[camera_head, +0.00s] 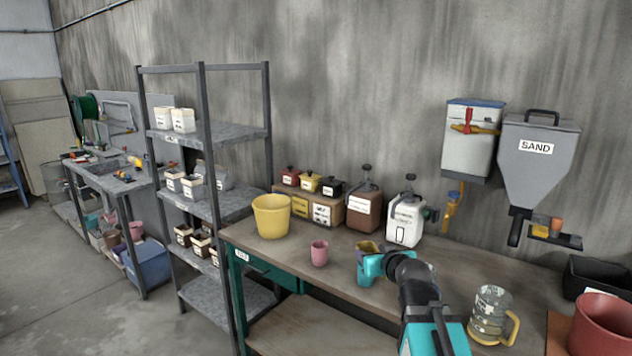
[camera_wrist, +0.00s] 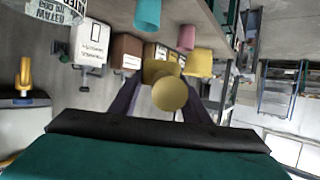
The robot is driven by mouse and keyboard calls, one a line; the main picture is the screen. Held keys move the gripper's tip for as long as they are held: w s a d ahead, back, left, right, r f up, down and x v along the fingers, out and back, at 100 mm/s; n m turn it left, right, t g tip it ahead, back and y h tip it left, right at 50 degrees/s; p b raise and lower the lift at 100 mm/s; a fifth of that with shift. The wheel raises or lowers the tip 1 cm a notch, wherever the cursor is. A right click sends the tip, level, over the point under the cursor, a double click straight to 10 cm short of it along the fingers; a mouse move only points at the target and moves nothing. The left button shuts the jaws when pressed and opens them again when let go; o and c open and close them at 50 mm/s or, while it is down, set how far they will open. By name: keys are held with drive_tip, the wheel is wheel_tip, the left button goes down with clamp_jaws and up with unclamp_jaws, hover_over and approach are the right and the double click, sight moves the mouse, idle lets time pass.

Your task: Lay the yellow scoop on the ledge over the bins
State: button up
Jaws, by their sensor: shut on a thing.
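My gripper (camera_head: 372,262) is over the workbench, in front of the white canister. In the wrist view my gripper (camera_wrist: 160,98) has its dark fingers shut on the yellow scoop (camera_wrist: 171,94), whose round end faces the camera. In the head view only a small yellowish part of the scoop (camera_head: 367,247) shows beside the gripper. A wooden box-like unit with labelled yellow and white bin fronts (camera_head: 322,212) stands at the back of the bench. Small red, yellow and black lidded pots (camera_head: 310,182) stand on its upper ledge. The scoop is apart from it.
A yellow bucket (camera_head: 271,216) and a pink cup (camera_head: 319,253) stand left of my gripper. A teal cup (camera_head: 361,274) is close beside it. A brown canister (camera_head: 364,210) and a white canister (camera_head: 405,220) stand behind. A clear pitcher (camera_head: 491,314) stands at right.

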drive_tip(key=r+h, duration=0.1)
drive_tip(key=w+d+r+m, duration=0.1)
drive_tip(key=r, duration=0.1)
drive_tip(key=shift+w+d+h, duration=0.15)
drive_tip(key=shift+d+h, duration=0.05)
drive_tip(key=shift+h, duration=0.2)
drive_tip(key=shift+w+r+m+h, duration=0.15)
drive_tip(key=shift+r+m+h, duration=0.2)
drive_tip(key=shift+m, duration=0.15)
